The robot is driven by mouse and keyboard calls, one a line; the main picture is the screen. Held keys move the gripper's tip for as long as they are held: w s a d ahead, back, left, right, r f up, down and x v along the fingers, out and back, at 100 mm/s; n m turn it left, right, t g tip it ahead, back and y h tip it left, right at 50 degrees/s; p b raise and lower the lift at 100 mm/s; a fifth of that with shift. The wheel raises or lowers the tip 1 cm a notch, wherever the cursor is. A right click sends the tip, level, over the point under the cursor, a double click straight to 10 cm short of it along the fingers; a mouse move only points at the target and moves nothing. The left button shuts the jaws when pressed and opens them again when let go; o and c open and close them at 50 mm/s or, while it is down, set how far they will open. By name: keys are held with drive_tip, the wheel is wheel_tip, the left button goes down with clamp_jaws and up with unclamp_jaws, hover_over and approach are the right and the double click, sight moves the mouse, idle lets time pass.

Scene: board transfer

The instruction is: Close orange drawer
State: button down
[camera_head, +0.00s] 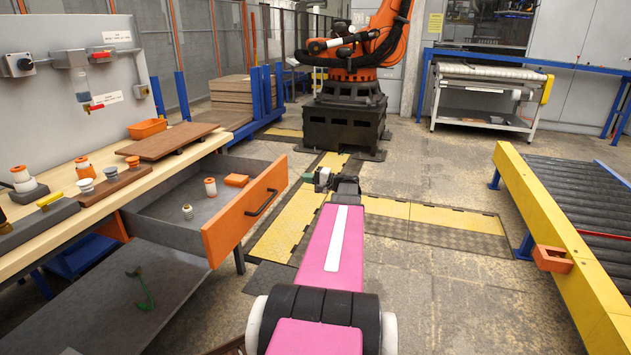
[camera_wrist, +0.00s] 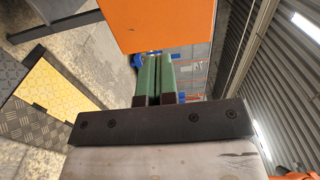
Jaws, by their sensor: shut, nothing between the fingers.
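The orange drawer (camera_head: 236,217) is pulled open from under the workbench at the left. Its orange front carries a dark handle (camera_head: 261,202). Inside the grey drawer lie an orange-white cylinder (camera_head: 210,187), a small orange block (camera_head: 236,180) and a small ringed piece (camera_head: 187,211). My gripper (camera_head: 309,177) is just right of the drawer front's far end, apart from it in the head view. In the wrist view the green fingers (camera_wrist: 160,58) are together and empty. The orange drawer front (camera_wrist: 175,22) shows beyond them at the top; whether they touch it is unclear.
The wooden workbench (camera_head: 108,192) holds a brown board (camera_head: 167,141), an orange bin (camera_head: 147,128) and several small pieces. A roller conveyor (camera_head: 570,185) with a yellow frame stands at the right. An orange robot arm (camera_head: 375,45) stands behind. The floor between is clear.

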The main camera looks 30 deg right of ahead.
sight(284, 174)
drive_tip(key=x, duration=0.7)
drive_tip(key=shift+w+a, duration=0.1)
drive_tip(key=shift+w, duration=0.1)
drive_tip(key=x, duration=3.3)
drive_tip(key=shift+w+a+r, duration=0.1)
drive_tip(key=shift+w+a, duration=0.1)
drive_tip(key=shift+w, duration=0.05)
